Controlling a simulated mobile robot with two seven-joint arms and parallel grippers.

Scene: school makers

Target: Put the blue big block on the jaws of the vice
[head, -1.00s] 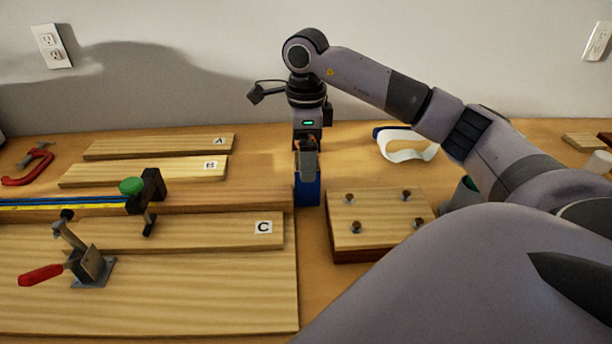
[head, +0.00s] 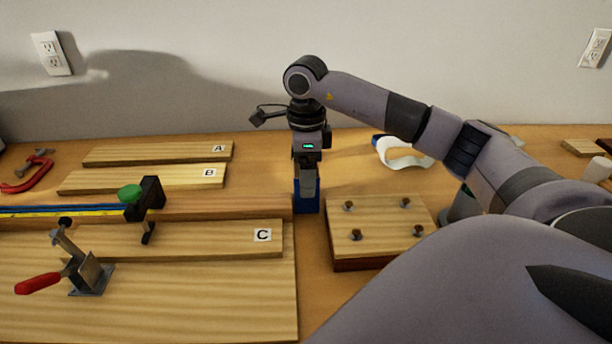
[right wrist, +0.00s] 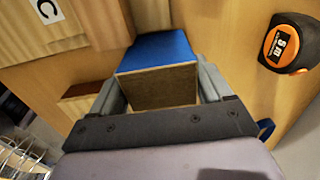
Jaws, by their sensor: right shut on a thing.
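The blue big block (head: 306,204) stands upright in the head view between the long boards and the board with bolts. My right gripper (head: 306,188) comes down on it from above. In the right wrist view the block (right wrist: 160,50) shows one blue face and a bare wooden face between the fingers of my right gripper (right wrist: 162,80), which is shut on it. I cannot tell whether the block's foot touches the table. No vice can be made out for certain; a black clamp with a green knob (head: 131,193) sits on the long bars at left. My left gripper is out of view.
A wooden block with bolts (head: 380,222) lies close right of the gripper. Boards A (head: 150,152), B (head: 130,178) and C (head: 190,240) lie left. A toggle clamp with a red handle (head: 88,272) stands front left. A tape measure (right wrist: 288,42) shows in the right wrist view.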

